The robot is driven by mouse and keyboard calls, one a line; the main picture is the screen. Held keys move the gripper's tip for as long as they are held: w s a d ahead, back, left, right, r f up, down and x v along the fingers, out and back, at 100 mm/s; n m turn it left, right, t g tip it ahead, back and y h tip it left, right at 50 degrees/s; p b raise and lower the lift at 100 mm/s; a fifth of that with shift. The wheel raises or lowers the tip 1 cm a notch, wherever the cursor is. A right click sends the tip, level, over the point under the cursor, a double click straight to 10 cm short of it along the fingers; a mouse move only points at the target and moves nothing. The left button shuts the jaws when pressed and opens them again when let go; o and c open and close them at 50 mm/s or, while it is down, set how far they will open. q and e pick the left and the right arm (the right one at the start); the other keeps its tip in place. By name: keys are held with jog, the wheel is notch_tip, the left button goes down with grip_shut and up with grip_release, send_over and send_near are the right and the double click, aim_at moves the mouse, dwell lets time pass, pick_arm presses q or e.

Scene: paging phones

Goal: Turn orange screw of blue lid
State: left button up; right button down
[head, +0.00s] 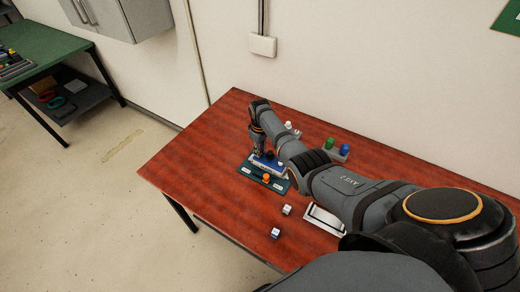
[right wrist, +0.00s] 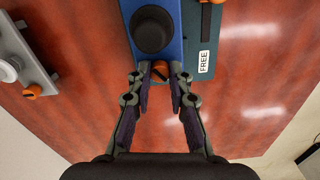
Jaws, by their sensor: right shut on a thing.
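The blue lid (right wrist: 172,40) has a round black knob (right wrist: 152,30) on it and an orange screw (right wrist: 160,70) at its near end in the right wrist view. My right gripper (right wrist: 160,78) is shut on that orange screw, its fingertips on either side of it. In the head view my right gripper (head: 256,153) comes down on the far side of the blue lid (head: 268,163), and the arm hides part of it. The lid lies on a dark teal board (head: 247,171). My left gripper is not in view.
The teal board bears a FREE label (right wrist: 204,61). A grey unit (right wrist: 22,60) with another orange screw (right wrist: 33,91) stands to the left in the wrist view. Small cubes (head: 287,210) and a white tray (head: 324,219) are nearby. The red table's (head: 190,170) left part is clear.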

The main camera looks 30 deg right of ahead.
jog(key=n, duration=0.5)
jog(key=shift+n, duration=0.3)
jog(key=n, duration=0.4)
jog(key=shift+n+p, duration=0.4)
jog(key=c, duration=1.2)
grip_release()
notch_tip(320, 180, up, 12)
